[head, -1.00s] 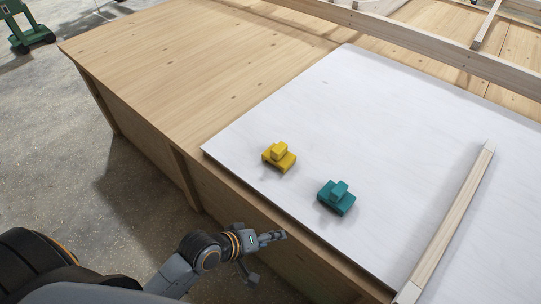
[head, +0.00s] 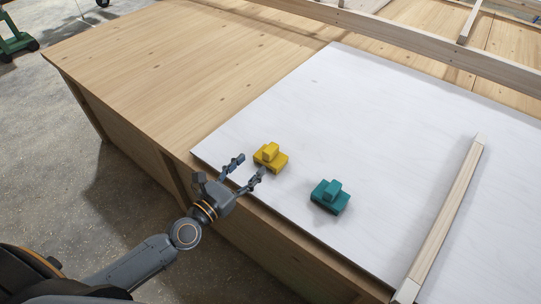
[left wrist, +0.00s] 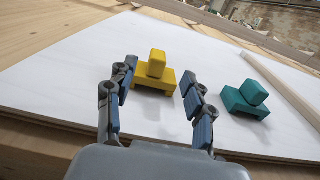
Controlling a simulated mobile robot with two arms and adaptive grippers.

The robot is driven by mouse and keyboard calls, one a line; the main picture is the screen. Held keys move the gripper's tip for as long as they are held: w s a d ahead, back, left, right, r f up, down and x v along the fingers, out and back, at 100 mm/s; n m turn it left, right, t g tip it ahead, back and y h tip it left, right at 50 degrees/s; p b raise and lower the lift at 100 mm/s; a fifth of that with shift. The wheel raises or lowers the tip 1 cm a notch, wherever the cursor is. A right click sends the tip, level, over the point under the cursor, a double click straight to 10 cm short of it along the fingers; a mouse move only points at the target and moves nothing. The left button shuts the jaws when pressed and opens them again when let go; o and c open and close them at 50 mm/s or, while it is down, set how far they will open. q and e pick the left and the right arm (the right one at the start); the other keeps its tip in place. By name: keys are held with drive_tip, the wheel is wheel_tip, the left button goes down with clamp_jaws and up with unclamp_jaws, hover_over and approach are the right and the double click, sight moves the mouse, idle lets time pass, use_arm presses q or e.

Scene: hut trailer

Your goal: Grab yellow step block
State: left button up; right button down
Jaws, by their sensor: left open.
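The yellow step block (head: 271,158) stands on the white board (head: 330,110) near its left front edge. It has a wide base and a smaller block on top. In the left wrist view the yellow step block (left wrist: 154,73) shows ahead of the fingers, between them in the picture. My left gripper (head: 250,167) is open and empty, just short of the block on its near left side, with its fingers pointing toward it. In the left wrist view the open left gripper (left wrist: 155,92) shows both fingers apart. My right gripper is not in view.
A teal step block (head: 330,196) stands on the board to the right of the yellow one. A wooden strip (head: 443,220) lies further right. The wooden table (head: 190,60) is bare at the left. A beam (head: 400,48) runs along the back.

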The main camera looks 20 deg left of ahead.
sight(265, 151)
use_arm(q)
drive_tip(key=p+x, duration=0.1)
drive_tip(key=x, duration=0.7)
drive_tip(key=shift+a, duration=0.15)
drive_tip(key=x, duration=0.4)
drive_tip(key=f+x, duration=0.1)
drive_tip(key=x, duration=0.1)
drive_tip(key=shift+b, duration=0.3)
drive_tip(key=shift+s, duration=0.1)
clamp_jaws()
